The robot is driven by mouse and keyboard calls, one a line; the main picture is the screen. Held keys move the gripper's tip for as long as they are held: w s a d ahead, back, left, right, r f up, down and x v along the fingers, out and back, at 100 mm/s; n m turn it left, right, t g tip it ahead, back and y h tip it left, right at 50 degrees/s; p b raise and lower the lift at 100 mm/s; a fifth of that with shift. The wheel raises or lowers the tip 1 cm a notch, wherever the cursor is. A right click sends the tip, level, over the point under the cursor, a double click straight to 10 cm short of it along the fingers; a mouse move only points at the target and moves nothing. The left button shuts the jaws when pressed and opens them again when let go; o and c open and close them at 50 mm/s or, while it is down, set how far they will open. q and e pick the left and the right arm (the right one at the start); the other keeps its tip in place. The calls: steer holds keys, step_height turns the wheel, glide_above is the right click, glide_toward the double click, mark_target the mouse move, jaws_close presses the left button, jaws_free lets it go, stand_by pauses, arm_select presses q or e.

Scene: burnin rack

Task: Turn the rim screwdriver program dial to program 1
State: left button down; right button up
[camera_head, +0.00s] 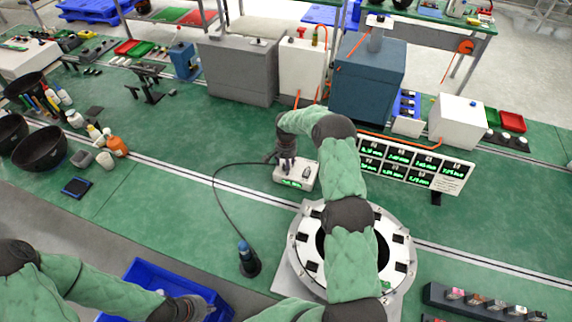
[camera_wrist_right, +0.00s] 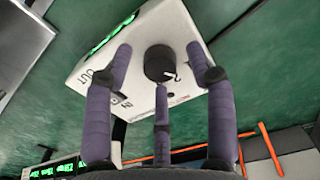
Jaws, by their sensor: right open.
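The white screwdriver control box (camera_head: 297,175) with a green lit display stands mid-bench. In the right wrist view, its round black program dial (camera_wrist_right: 158,61) has a white pointer mark at its lower right edge; a digit shows beside it, but I cannot be sure of the setting. My right gripper (camera_head: 287,161) is over the box. In its wrist view the purple fingers (camera_wrist_right: 160,62) are spread around the dial, apparently not touching it. The blue screwdriver (camera_head: 245,252) stands in a black holder, cabled to the box. My left gripper (camera_head: 192,307) is at the blue bin; its fingers are unclear.
The round white rim fixture (camera_head: 402,290) lies under my right arm. A display panel (camera_head: 415,165) with green readouts stands right of the box. Grey (camera_head: 238,68) and blue (camera_head: 367,80) cabinets stand behind.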

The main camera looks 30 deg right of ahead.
steer(key=shift+f, duration=0.15)
steer(key=shift+c, duration=0.3)
jaws_close()
steer(key=shift+n+b, duration=0.4)
steer(key=shift+b, duration=0.35)
steer(key=shift+o, duration=0.3)
jaws_free()
